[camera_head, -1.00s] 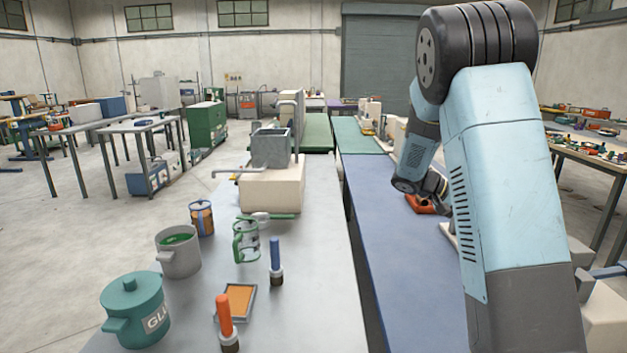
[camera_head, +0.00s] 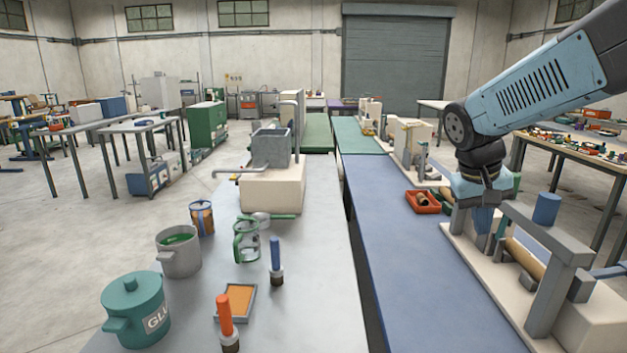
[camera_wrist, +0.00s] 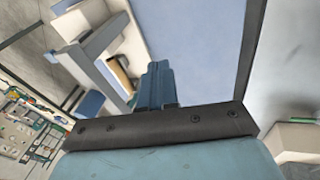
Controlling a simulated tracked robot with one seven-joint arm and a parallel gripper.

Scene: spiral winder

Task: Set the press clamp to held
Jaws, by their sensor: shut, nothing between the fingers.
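In the wrist view the grey beam (camera_wrist: 93,75), blue knob (camera_wrist: 89,103) and roll (camera_wrist: 120,75) lie left of the fingers. My gripper (camera_head: 483,220) points down beside the beam's far left end, shut and empty; its closed blue fingers also show in the wrist view (camera_wrist: 157,85). I cannot tell whether they touch the beam.
The machine stands on a pale base plate (camera_head: 490,285). A red tray (camera_head: 423,202) sits to the left of my gripper. The blue bench top (camera_head: 400,240) is mostly clear. The left bench holds a teal glue pot (camera_head: 135,310), a grey pot (camera_head: 178,255) and an orange-handled tool (camera_head: 225,318).

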